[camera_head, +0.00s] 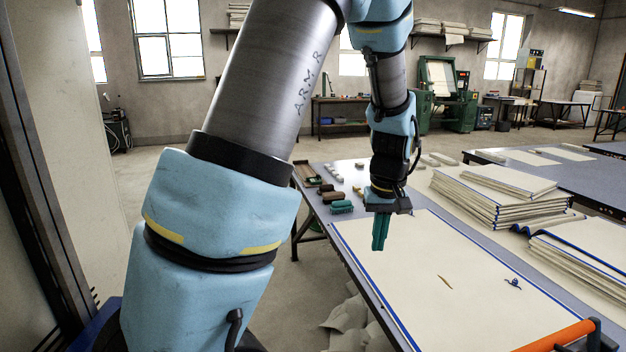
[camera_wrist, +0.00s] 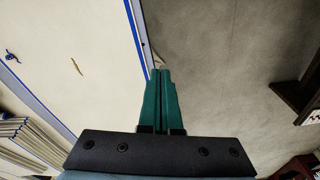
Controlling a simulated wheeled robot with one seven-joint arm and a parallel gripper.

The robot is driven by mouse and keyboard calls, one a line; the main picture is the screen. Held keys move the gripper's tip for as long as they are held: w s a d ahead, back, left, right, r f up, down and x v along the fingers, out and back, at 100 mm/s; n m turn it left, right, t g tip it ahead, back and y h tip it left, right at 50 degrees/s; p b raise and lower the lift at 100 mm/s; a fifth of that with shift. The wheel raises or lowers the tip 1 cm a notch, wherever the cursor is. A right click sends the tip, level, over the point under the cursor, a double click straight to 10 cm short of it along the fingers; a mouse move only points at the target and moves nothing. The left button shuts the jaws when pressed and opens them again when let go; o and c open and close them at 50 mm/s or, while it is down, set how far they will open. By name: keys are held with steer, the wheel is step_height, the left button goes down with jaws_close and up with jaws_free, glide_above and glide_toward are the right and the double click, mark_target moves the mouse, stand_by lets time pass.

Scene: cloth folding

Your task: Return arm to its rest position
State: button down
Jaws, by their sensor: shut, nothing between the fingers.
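My gripper (camera_head: 380,238) has green fingers that are shut with nothing between them. It hangs pointing down above the left part of the cream cloth (camera_head: 420,290) near the far edge of the table, apart from the cloth. In the wrist view the shut fingertips (camera_wrist: 161,72) show over the table's edge and the floor. The cloth has a blue border and lies flat on the table. It also shows in the wrist view (camera_wrist: 75,45). A small brown mark (camera_head: 444,282) and a blue squiggle (camera_head: 513,283) lie on it.
Stacks of folded cream cloths (camera_head: 490,200) stand on the table at right. Brushes and small blocks (camera_head: 340,207) lie at the table's far left corner. An orange bar (camera_head: 555,338) is at the front right. Crumpled cloth (camera_head: 347,322) lies on the floor beside the table.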

steer(key=s+a, duration=0.3)
steer(key=a, duration=0.7)
steer(key=s+a+r+m, duration=0.1)
steer(key=s+a, duration=0.3)
steer(key=a, duration=0.7)
steer(key=shift+s+a, duration=0.25)
steer(key=shift+s, duration=0.05)
